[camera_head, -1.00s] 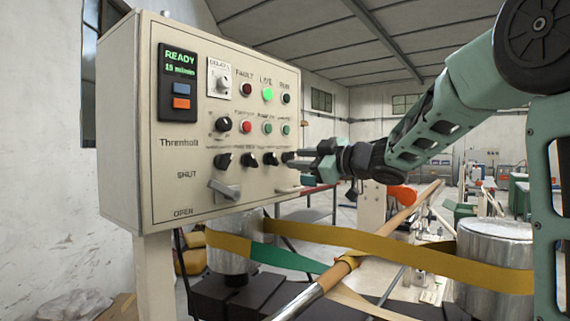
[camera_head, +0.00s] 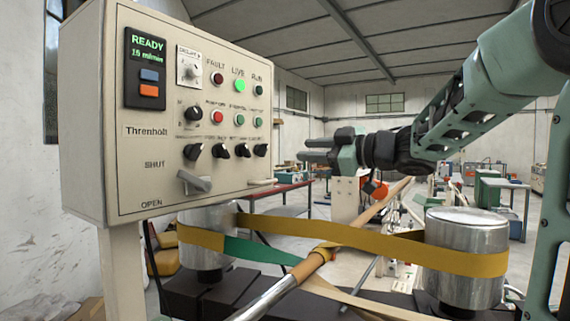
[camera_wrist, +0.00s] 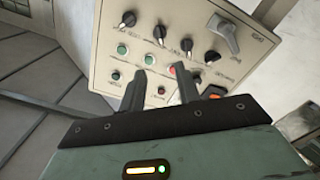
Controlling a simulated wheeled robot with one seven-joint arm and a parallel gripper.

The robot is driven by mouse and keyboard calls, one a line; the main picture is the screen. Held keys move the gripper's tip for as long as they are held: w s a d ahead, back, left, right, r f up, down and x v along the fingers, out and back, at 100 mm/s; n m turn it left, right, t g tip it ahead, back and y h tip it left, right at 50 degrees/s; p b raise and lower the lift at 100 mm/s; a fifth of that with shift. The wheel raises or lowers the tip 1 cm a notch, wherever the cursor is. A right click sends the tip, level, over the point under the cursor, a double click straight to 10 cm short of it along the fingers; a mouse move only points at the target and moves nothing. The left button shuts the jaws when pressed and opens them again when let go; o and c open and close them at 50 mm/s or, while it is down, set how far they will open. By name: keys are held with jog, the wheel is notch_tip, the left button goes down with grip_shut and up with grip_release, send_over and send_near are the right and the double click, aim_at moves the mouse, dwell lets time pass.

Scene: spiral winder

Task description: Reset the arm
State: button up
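My gripper (camera_head: 314,149) is at the end of the green arm, just right of the beige control panel (camera_head: 110,200) in the head view. It points left toward the panel and is apart from it. In the wrist view its two dark fingers (camera_wrist: 160,88) stand apart with nothing between them. The panel face shows beyond them, with a row of black knobs (camera_head: 242,150), a lit green LIVE lamp (camera_head: 239,86) and a grey lever (camera_head: 194,182) near the SHUT and OPEN marks. The display (camera_head: 147,58) reads READY.
Below the arm, a yellow and green band (camera_head: 330,236) runs around metal drums, one of them the right drum (camera_head: 465,225). A wooden-looking tube with a metal end (camera_head: 300,270) slants across the front. A red table (camera_head: 285,190) stands behind. Open floor shows farther back.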

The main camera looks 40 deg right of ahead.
jog(key=w+f+m+g+h, duration=0.2)
jog(key=f+m+h, duration=0.25)
jog(key=f, duration=0.45)
jog(key=w+f+m+g+h, duration=0.25)
jog(key=f+m, duration=0.25)
jog(key=f, duration=0.4)
jog(key=s+a+f+m+g+h, duration=0.1)
jog(key=s+a+f+g, duration=0.4)
jog(key=f, duration=0.6)
jog(key=s+a+f+g+y, duration=0.1)
jog(key=s+a+f+g, duration=0.35)
jog(key=s+f, duration=0.4)
jog(key=s+a+r+n+g, duration=0.2)
jog(key=s+a+n, duration=0.4)
jog(key=s+a, duration=1)
jog(key=a+r, duration=0.1)
jog(key=a, duration=0.2)
jog(key=shift+s+a+r+n+g+y, duration=0.2)
jog(key=shift+a+n+g+y, duration=0.1)
jog(key=shift+n+y, duration=0.1)
